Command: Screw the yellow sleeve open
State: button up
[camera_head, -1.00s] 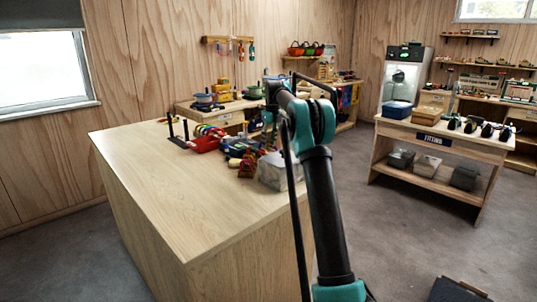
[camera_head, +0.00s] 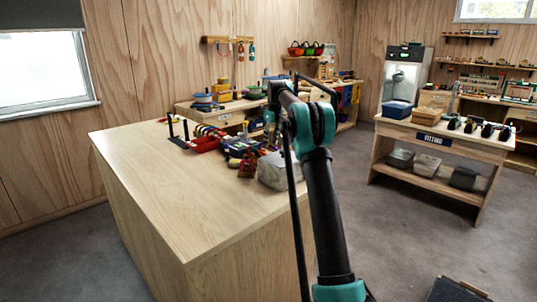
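The yellow sleeve cannot be made out in the head view; the gear is too small and partly covered by my arm. A cluster of colourful climbing gear (camera_head: 238,149) lies at the far right part of the big wooden table (camera_head: 185,195). My arm reaches up from the bottom and bends over toward this gear. The far end of my arm points down among the gear, behind my own links. My gripper's fingers are too small and hidden to tell whether they are open, or whether they touch or hold anything.
A red tray (camera_head: 207,143) and a black post stand (camera_head: 178,138) are left of the gear. A clear grey box (camera_head: 272,171) sits at the table's right edge. The near table top is bare. A fitting bench (camera_head: 446,132) stands at the right across open floor.

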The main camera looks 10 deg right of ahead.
jog(key=shift+f, duration=1.45)
jog(key=shift+s+a, duration=0.45)
jog(key=shift+a, duration=0.15)
jog(key=shift+r, duration=0.15)
jog(key=shift+r, duration=1.3)
